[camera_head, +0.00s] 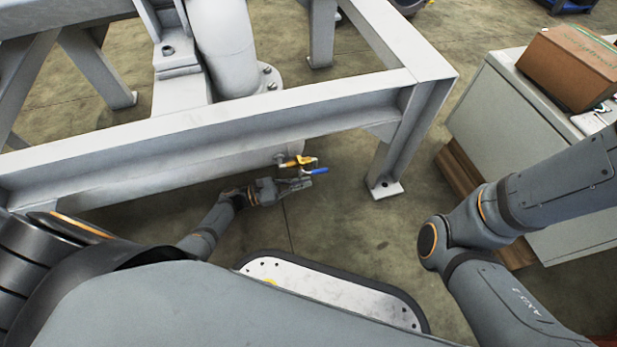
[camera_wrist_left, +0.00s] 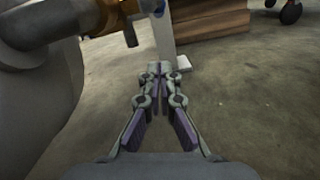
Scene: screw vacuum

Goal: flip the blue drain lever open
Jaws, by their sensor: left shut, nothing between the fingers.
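The blue drain lever (camera_head: 319,171) sticks out to the right from a brass-yellow valve (camera_head: 298,161) low on the grey pipe under the frame. My left gripper (camera_head: 308,183) is just below the lever in the head view, with its fingers shut and nothing between them. I cannot tell whether it touches the lever. In the left wrist view the shut fingertips (camera_wrist_left: 154,70) point forward, and the brass valve body (camera_wrist_left: 85,18) is at the upper left, beyond and to the side of them. My right gripper is out of view.
A grey steel frame (camera_head: 240,122) crosses above the valve, and its leg (camera_head: 393,150) stands to the right. Bare floor lies between the leg and my base.

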